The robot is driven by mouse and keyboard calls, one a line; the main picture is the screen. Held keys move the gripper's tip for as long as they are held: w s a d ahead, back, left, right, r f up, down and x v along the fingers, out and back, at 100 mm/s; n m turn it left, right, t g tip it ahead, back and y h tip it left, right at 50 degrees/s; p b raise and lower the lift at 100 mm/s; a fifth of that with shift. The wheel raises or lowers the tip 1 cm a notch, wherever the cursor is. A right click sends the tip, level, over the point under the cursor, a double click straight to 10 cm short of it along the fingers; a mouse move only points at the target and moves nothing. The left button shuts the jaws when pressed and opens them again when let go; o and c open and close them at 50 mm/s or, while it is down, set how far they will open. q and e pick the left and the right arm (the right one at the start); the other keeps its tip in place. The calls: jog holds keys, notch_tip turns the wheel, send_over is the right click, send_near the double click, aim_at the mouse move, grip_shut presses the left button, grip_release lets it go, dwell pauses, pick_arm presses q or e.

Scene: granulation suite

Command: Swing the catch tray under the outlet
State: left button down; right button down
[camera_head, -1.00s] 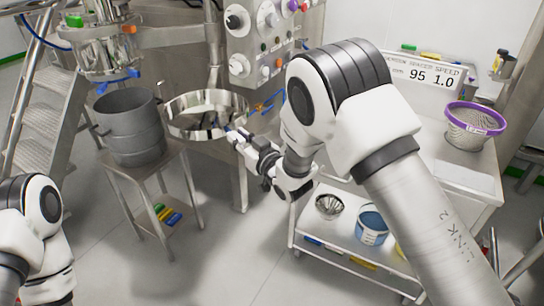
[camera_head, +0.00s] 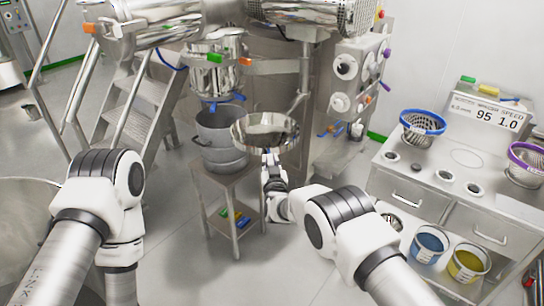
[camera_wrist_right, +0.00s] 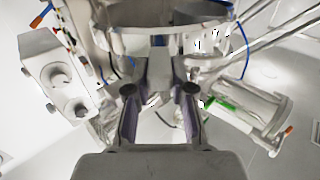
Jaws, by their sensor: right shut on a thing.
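The catch tray (camera_head: 265,132) is a shiny round metal pan, held level in the air at the centre of the head view. My right gripper (camera_head: 269,156) is shut on its near side; in the right wrist view the fingers (camera_wrist_right: 160,62) reach the tray's curved wall (camera_wrist_right: 165,34). The outlet (camera_head: 217,75) is a steel cylinder with green, orange and blue fittings, up and to the left of the tray. The tray is beside it in the picture, not directly below. My left arm shows at the left; its gripper is out of frame.
A grey steel pot (camera_head: 220,140) stands on a small stand (camera_head: 234,190) below the outlet, close to the tray's left. A control panel (camera_head: 350,90) is at right. Steps (camera_head: 125,100) stand at left. A bench (camera_head: 440,165) with baskets is far right.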

jog(key=shift+d+r, duration=0.15)
jog(key=c, duration=1.2)
grip_release()
jog(key=shift+o, duration=1)
jog(key=shift+w+f, duration=0.2)
jog(key=shift+s, duration=0.1)
